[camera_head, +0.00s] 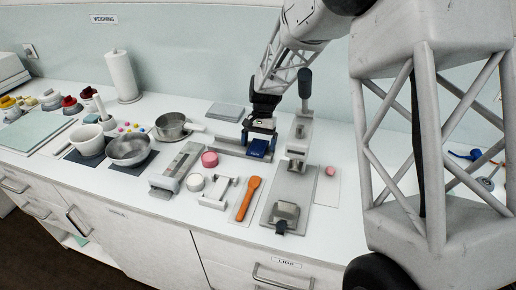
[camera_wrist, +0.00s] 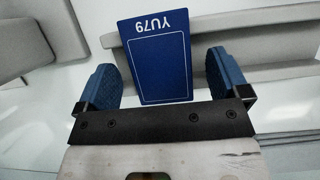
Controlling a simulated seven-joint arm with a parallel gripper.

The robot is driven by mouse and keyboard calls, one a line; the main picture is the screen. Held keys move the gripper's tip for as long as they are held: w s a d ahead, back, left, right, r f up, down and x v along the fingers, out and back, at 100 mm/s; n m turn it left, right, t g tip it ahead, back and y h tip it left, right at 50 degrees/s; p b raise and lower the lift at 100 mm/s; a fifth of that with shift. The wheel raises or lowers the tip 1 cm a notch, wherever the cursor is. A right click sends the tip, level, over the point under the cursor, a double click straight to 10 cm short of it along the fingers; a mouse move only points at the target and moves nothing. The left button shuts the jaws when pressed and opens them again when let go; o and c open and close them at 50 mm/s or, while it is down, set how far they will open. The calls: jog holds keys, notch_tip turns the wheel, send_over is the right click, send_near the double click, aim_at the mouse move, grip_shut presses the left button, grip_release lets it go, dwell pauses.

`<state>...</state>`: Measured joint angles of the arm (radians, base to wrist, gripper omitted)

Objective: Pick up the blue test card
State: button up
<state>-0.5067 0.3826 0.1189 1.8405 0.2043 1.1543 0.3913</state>
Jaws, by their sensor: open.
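The blue test card (camera_head: 258,149) is at a low grey holder (camera_head: 232,147) on the white counter, just below my gripper (camera_head: 261,130). In the wrist view the card (camera_wrist: 156,58) is a flat blue rectangle with a white outline, and its white "YU79" reads upside down. My gripper is open, with its two blue-padded fingers (camera_wrist: 162,72) on either side of the card. A gap shows between the card and each finger. I cannot tell how the card is seated in the holder.
A grey stand with an upright post (camera_head: 301,130) is close on the right. A pink round piece (camera_head: 209,159), a white jar (camera_head: 195,182) and an orange spatula (camera_head: 248,198) lie in front.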

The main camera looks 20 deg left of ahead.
aim_at(259, 146)
jog(key=c, duration=1)
jog(key=shift+r, duration=0.2)
notch_tip(259, 146, up, 10)
jog(key=shift+r, duration=0.1)
dwell(0.7)
